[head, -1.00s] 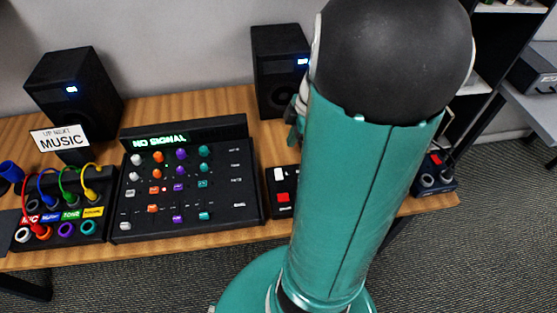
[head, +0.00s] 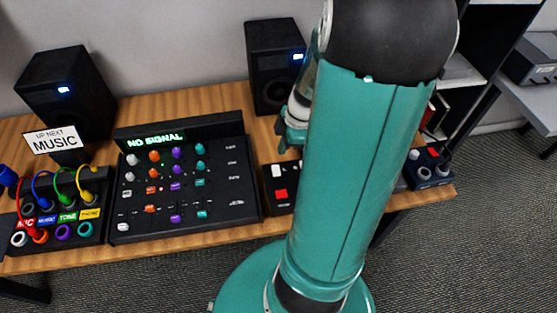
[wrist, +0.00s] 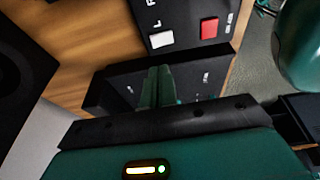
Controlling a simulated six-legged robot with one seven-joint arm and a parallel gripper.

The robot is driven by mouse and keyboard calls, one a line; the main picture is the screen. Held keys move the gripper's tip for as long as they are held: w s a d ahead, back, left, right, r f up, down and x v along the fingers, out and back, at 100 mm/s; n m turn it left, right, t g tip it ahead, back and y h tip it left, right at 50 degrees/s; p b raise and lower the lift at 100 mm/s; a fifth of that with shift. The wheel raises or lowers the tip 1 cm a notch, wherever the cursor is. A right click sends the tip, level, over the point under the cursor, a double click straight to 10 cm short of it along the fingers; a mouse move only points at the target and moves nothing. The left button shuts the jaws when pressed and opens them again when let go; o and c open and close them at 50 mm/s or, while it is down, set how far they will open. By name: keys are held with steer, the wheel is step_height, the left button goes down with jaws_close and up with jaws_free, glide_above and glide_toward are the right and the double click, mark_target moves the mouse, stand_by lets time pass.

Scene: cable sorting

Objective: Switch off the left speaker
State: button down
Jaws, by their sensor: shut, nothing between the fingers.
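The left speaker (head: 68,95) is a black box at the back left of the desk with a small blue light lit. A black box (head: 279,207) with a white switch (head: 276,170) and a red switch (head: 281,194) sits right of the mixer, partly behind my arm. The wrist view shows the white switch (wrist: 161,39) and red switch (wrist: 209,28) near printed letters, only partly readable. My gripper (wrist: 158,72) is shut and empty, its fingertips just short of the box's edge near the white switch. In the head view my gripper (head: 287,143) is partly hidden by my arm.
The right speaker (head: 274,65) stands behind my gripper, its blue light lit. A mixer (head: 240,205) with a "NO SIGNAL" display is left of the switch box. A patch box (head: 92,232) with coloured cables and a "MUSIC" sign (head: 55,139) are farther left.

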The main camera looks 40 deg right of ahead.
mark_target(276, 167)
steer(key=x, duration=0.7)
steer(key=shift+s+d+f, duration=0.1)
steer(key=shift+s+d, duration=0.1)
steer(key=shift+d, duration=0.15)
steer(key=shift+w+f, duration=0.1)
steer(key=shift+f, duration=0.45)
steer(key=shift+d+f, duration=0.1)
steer(key=shift+f, duration=0.1)
steer(key=shift+s+a+r, duration=0.15)
steer(key=shift+s+a, duration=0.3)
steer(key=shift+s, duration=0.15)
steer(key=shift+w+r, duration=0.1)
steer(key=shift+r, duration=0.05)
